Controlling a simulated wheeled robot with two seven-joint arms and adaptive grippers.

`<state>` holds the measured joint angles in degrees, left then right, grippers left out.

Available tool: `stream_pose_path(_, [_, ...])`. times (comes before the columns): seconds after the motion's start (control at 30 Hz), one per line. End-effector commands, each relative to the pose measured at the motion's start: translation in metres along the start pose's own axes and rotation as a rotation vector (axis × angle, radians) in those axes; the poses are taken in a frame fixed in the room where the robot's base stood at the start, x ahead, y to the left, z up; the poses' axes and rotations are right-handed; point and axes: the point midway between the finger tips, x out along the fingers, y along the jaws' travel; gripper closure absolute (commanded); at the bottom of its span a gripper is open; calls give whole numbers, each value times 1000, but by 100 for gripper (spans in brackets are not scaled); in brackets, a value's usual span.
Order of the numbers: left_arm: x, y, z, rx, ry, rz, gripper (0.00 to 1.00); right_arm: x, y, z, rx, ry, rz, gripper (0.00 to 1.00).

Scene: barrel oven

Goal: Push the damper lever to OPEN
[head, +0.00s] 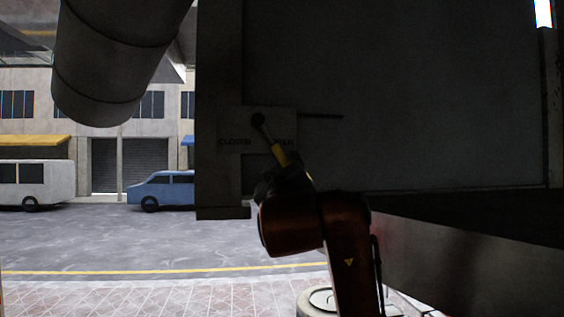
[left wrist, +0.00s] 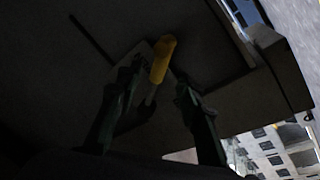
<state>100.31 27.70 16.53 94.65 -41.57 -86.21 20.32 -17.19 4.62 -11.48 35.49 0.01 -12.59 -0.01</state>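The damper lever hangs from a dark round pivot on a plate (head: 230,128) on the dark oven side in the head view. Its yellow handle (head: 279,154) points down and slightly right, between a dim CLOSED label at left and a hardly legible label at right, probably OPEN. My left gripper (head: 281,170) is at the handle's lower end. In the left wrist view the fingers of this gripper (left wrist: 157,82) stand apart, one on each side of the yellow handle (left wrist: 162,60). Whether either finger touches it, I cannot tell. My right gripper is out of view.
The dark oven wall (head: 420,100) fills the right side, with a thin dark rod (head: 322,116) right of the plate. A dark ledge (head: 460,260) lies below at right. A large pipe (head: 108,60) hangs at upper left. The street with a blue car (head: 162,190) is farther back.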

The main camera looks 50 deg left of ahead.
Motion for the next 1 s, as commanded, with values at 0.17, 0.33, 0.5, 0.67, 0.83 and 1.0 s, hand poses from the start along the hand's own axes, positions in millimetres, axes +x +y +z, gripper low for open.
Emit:
stream_pose_path(0.17, [-36, 0, 0, -3, 1, 3, 66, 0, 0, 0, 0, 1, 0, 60])
stream_pose_path(0.33, [-55, 0, 0, -2, -1, 1, 66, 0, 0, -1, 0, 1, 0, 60])
stream_pose_path(0.5, [-61, -1, 0, -1, 0, 0, 66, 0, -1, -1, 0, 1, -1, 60])
stream_pose_path(0.67, [-61, -1, 0, -1, -1, -1, 66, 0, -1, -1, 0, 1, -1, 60])
stream_pose_path(0.83, [-61, -1, 0, -1, -1, 0, 66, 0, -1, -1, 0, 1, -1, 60])
stream_pose_path(1.0, [-61, -1, 0, 0, -1, -1, 66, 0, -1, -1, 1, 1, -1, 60])
